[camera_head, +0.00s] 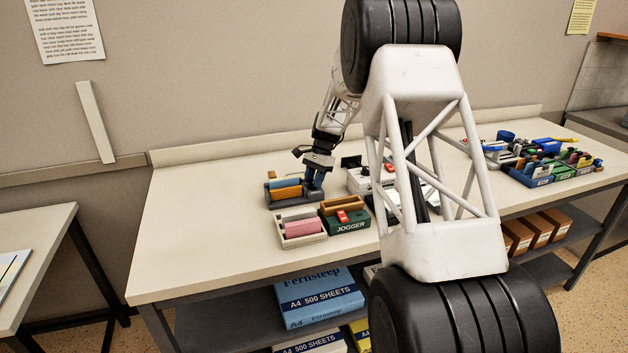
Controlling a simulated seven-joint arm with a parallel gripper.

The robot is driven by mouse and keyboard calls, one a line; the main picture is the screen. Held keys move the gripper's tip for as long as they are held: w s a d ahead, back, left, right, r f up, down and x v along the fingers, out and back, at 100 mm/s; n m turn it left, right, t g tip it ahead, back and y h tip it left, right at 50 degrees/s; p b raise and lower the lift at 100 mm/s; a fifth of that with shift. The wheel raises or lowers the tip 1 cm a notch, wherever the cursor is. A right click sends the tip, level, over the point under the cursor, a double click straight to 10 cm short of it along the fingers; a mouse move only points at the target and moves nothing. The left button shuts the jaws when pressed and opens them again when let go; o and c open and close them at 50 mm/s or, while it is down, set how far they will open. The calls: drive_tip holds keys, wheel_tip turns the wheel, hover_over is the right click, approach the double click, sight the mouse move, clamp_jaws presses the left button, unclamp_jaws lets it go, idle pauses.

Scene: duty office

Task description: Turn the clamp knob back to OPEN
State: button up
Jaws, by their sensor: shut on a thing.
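A dark grey desk device (276,200) with an orange block and a blue part in it sits on the table, left of centre. My gripper (314,183) points down at the right end of this device, its fingers closed. It appears to be shut on the clamp knob there. The knob is hidden by the fingers, and its OPEN mark and turned angle are too small to make out.
In front are a cream tray (286,242) with grey and pink rolls and a green JOGGER box (349,226). White and dark items stand right of my gripper, partly behind my arm. Blue and green bins (528,178) stand far right. The left tabletop (205,235) is clear.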

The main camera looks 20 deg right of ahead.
drive_tip(key=o, duration=0.9)
drive_tip(key=shift+m, duration=0.3)
